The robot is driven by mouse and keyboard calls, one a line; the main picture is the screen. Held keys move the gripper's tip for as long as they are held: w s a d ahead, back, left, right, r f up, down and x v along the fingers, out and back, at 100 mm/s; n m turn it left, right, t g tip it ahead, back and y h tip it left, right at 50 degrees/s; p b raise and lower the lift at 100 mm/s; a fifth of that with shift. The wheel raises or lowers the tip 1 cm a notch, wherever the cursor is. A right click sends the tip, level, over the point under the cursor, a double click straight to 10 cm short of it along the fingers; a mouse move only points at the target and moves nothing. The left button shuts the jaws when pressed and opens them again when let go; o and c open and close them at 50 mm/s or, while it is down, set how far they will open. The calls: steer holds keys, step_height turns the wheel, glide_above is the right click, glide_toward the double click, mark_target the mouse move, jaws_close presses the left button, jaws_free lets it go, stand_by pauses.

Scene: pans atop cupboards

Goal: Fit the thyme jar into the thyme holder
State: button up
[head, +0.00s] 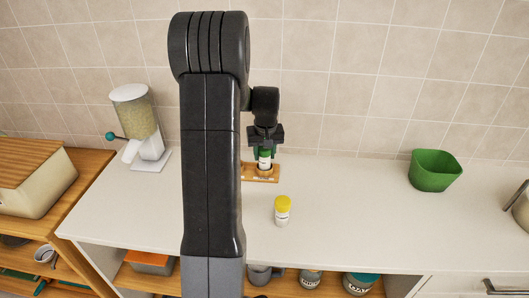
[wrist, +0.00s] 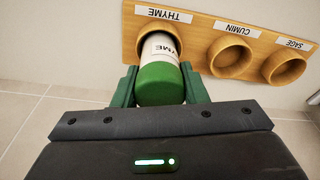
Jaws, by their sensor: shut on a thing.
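The thyme jar (wrist: 160,75) has a green cap and a white label, partly readable as thyme. My gripper (wrist: 160,86) is shut on it at the cap, a green finger on each side. The wooden holder board (wrist: 205,27) has three round cups labelled THYME, CUMIN and SAGE. The jar's far end lies at the mouth of the thyme holder (wrist: 143,30) and appears to be within its rim; how deep it sits is hidden. In the head view the jar (head: 264,162) is upright over the holder board (head: 274,172), below my gripper (head: 264,150).
The cumin cup (wrist: 230,58) and the sage cup (wrist: 284,68) are empty. A yellow-capped jar (head: 282,210) stands on the white counter in front of the board. A grain dispenser (head: 138,125) stands left and a green bowl (head: 434,171) right. The counter between board and bowl is clear.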

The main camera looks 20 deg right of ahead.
steer(key=shift+f, duration=0.35)
steer(key=o, duration=1.1)
step_height(320, 180, up, 14)
steer(key=s+b, duration=0.1)
steer(key=s, duration=0.1)
steer(key=shift+a+f, duration=0.15)
steer(key=shift+f, duration=0.05)
steer(key=f, duration=0.4)
steer(key=w+f, duration=0.1)
steer(key=f, duration=0.4)
steer(key=w+f, duration=0.1)
steer(key=f, duration=0.3)
steer(key=shift+f+p, duration=0.3)
steer(key=shift+p, duration=0.05)
steer(key=shift+r, duration=0.3)
steer(key=shift+f, duration=0.15)
